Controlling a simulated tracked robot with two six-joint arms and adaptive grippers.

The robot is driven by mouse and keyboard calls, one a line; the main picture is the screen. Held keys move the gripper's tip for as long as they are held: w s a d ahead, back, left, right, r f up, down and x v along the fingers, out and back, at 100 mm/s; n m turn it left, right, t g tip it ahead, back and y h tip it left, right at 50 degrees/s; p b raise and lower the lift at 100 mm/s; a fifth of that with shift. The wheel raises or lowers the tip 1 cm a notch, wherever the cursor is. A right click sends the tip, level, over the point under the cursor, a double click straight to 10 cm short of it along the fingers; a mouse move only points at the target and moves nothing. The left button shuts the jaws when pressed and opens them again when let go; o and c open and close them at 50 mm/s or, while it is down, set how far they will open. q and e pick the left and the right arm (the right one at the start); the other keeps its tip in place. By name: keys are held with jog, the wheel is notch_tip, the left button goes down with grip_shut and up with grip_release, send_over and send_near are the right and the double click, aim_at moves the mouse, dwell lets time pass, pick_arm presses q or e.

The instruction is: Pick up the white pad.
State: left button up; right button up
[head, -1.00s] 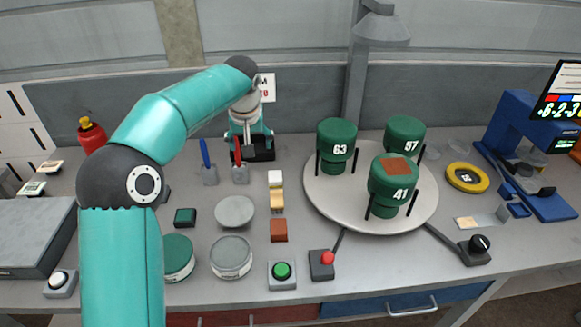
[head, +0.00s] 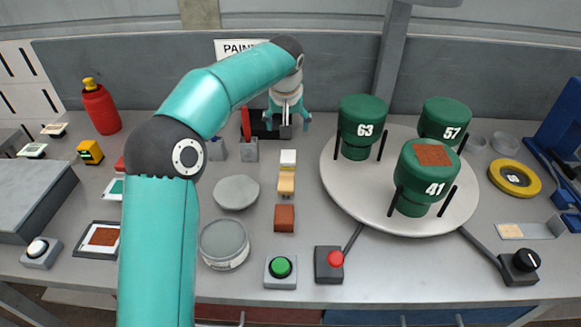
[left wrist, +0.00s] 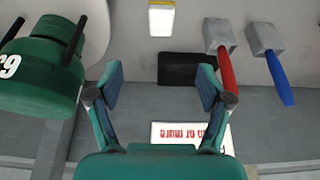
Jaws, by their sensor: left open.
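The white pad (head: 288,157) is a small white block on the bench, at the far end of a row with a tan-yellow block (head: 286,184) and a red-brown block (head: 284,218). It also shows at the top of the left wrist view (left wrist: 161,20), with a yellow edge. My left gripper (head: 288,118) is open and empty, pointing down behind the white pad near the back wall. In the left wrist view the open fingers (left wrist: 160,78) are apart from the pad, over a black box (left wrist: 186,68). My right gripper is not in view.
A round table (head: 345,198) with green cylinders 63, 57 and 41 stands to the right. A red-handled brush (head: 246,125) stands left of the gripper. A grey disc (head: 236,192), green button (head: 280,267) and red button (head: 335,259) lie nearer the front.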

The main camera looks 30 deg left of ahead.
pick_arm(q)
jog(key=x, duration=1.2)
jog(key=shift+s+a+p, duration=0.15)
jog(key=shift+p, duration=0.25)
jog(key=shift+w+p+x, duration=0.15)
jog(key=shift+p+x, duration=0.3)
jog(key=shift+x, duration=0.9)
jog(key=shift+w+p+x, duration=0.15)
jog(key=shift+p+x, duration=0.3)
jog(key=shift+x, duration=0.9)
jog(key=shift+r, duration=0.1)
jog(key=c, duration=1.2)
jog(key=shift+r, duration=0.1)
jog(key=shift+c, duration=0.2)
jog(key=shift+r, duration=0.5)
notch_tip(320, 180, up, 11)
notch_tip(320, 180, up, 8)
jog(key=p, duration=0.4)
send_over(288, 155)
jog(key=shift+s+d, duration=0.15)
jog(key=shift+d, duration=0.05)
jog(key=shift+f, duration=0.1)
